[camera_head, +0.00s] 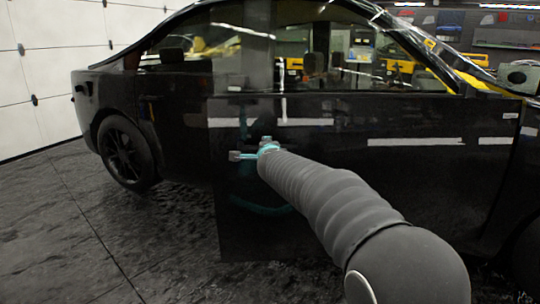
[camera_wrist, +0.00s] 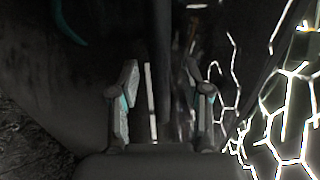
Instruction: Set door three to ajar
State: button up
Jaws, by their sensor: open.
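A black car (camera_head: 180,92) stands side-on across the head view. A dark door panel (camera_head: 240,225) shows in front of its side, and it appears to stand out from the body. I cannot tell how wide its gap is, or which door is number three. My gripper (camera_head: 240,156) is in front of this panel, near its upper left part; contact cannot be told. In the wrist view my gripper (camera_wrist: 160,115) has its two fingers apart, with a dark glossy surface and a pale strip between them. No door handle can be made out.
A white panelled wall (camera_head: 45,75) is at the left. The dark floor (camera_head: 70,230) is clear at the front left. Behind the car are shelves and yellow items (camera_head: 400,66). A bright hexagonal light pattern (camera_wrist: 290,110) shows at the right of the wrist view.

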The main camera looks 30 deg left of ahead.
jog(key=v, duration=0.9)
jog(key=shift+s+d, duration=0.2)
jog(key=shift+d, duration=0.05)
jog(key=s+d+f+n+g, duration=0.4)
jog(key=s+f+n+g, duration=0.3)
jog(key=s+f+n, duration=0.4)
jog(key=s+d+f+h, duration=0.1)
jog(key=s+d+h, duration=0.2)
jog(key=d, duration=1.5)
jog(key=s+d+f+h, duration=0.1)
jog(key=s+d+h, duration=0.2)
jog(key=d, duration=1.5)
jog(key=s+d+f+m+h, duration=0.1)
jog(key=s+d+h, duration=0.3)
jog(key=s+d, duration=0.5)
jog(key=d, duration=0.9)
jog(key=shift+t, duration=0.3)
